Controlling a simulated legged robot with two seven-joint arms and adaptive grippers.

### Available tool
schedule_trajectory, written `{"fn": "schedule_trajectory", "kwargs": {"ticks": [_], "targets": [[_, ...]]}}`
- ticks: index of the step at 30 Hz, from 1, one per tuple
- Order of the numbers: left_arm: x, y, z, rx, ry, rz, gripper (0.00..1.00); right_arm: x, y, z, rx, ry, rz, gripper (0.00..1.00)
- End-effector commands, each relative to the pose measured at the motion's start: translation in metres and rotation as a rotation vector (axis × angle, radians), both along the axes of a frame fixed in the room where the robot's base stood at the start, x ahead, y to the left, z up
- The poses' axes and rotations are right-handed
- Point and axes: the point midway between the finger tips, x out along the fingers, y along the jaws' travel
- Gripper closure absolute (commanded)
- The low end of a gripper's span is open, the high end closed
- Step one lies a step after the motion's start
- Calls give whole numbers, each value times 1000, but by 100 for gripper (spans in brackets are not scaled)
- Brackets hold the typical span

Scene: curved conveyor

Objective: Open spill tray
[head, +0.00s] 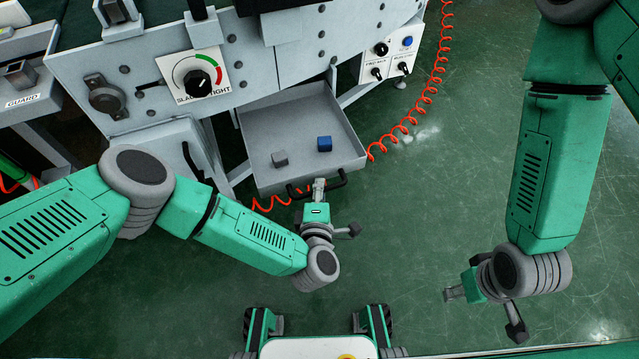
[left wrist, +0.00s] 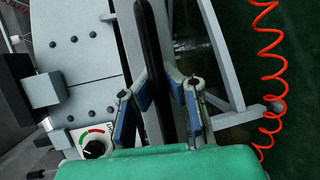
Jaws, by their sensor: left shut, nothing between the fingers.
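The spill tray (head: 292,112) is a grey, shallow, open-topped box that stands out from under the machine's front panel in the head view. Its black bar handle (head: 335,180) is on the near edge. The handle also shows as a long dark bar in the left wrist view (left wrist: 150,50). My left gripper (head: 319,184) is at the handle, near its middle. Its blue-padded fingers (left wrist: 158,85) show beside the bar; it is shut with nothing held. My right gripper (head: 453,294) is over the floor at right, away from the tray; its fingers are too small to read.
A red coiled hose (head: 408,122) runs down the tray's right side. A dial panel (head: 195,77) and a switch panel (head: 392,53) are above. The green floor (head: 420,210) at right is clear.

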Motion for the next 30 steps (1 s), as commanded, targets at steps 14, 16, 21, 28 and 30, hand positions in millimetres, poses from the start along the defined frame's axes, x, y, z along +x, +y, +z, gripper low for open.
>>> {"fn": "schedule_trajectory", "kwargs": {"ticks": [14, 16, 21, 28, 30], "targets": [[-1, -2, 0, -3, 2, -4, 68, 0, 0, 0, 0, 0, 0, 60], [-1, -2, 0, -3, 2, -4, 68, 0, 0, 0, 0, 0, 0, 60], [-14, -1, 2, -2, 4, -6, 68, -2, 0, 1, 0, -2, 0, 60], [-61, 2, 10, -3, 7, -8, 68, -1, 0, 1, 0, -2, 0, 60], [-75, 3, 13, -3, 6, -8, 68, -1, 0, 1, 0, -2, 0, 60]]}}
